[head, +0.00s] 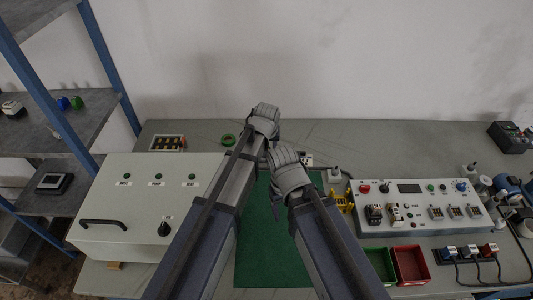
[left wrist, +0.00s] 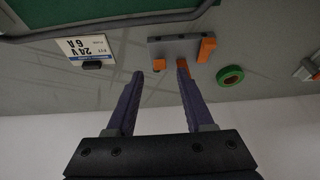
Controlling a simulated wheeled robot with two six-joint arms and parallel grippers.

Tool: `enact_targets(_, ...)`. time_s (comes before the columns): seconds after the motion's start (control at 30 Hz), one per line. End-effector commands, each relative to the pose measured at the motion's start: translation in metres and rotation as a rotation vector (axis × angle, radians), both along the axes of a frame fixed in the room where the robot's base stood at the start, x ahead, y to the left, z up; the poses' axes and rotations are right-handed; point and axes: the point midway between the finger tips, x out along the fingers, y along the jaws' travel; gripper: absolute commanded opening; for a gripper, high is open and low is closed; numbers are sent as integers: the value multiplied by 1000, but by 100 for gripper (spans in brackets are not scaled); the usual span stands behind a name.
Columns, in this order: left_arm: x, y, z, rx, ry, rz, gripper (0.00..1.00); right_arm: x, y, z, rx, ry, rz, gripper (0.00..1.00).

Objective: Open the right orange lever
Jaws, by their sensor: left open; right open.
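A grey block (left wrist: 180,44) with orange parts lies on the bench in the left wrist view, where the wall is at the bottom. One orange part (left wrist: 159,65) is small, another (left wrist: 183,67) is at the right fingertip, and a larger one (left wrist: 207,49) is at the right end. I cannot tell which is the right lever. My left gripper (left wrist: 160,74) is open, with its two purple fingers apart and nothing held between them. My right gripper (head: 289,168) is open beside and below the left one in the head view; its fingertips are mostly hidden.
A green ring (head: 228,140) lies left of the grippers. A white control box (head: 150,185) stands left and a switch panel (head: 418,207) right. Green and red bins (head: 410,265) are at the front right. A green mat (head: 265,255) lies below my arms.

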Motion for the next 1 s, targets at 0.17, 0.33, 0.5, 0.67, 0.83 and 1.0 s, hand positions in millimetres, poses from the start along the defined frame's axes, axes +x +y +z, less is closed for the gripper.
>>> enact_targets(0.17, 10, 0, -28, 0, 0, 0, 52, 0, 0, -28, 0, 0, 0, 71)
enact_targets(0.33, 14, 0, -36, 0, 0, 0, 52, 0, 0, -36, 0, 0, 0, 71)
enact_targets(0.5, 14, 0, -34, 0, 0, 0, 52, 0, 0, -34, 0, 0, 0, 71)
enact_targets(0.67, 14, 0, -34, 0, 0, 0, 45, 0, 0, -34, 0, 0, 0, 71)
enact_targets(0.83, 14, 0, -34, 0, 0, 0, 26, 0, 0, -34, 0, 0, 0, 71)
enact_targets(1.0, 14, 0, -34, 0, 0, 0, 6, 0, 0, -34, 0, 0, 0, 71)
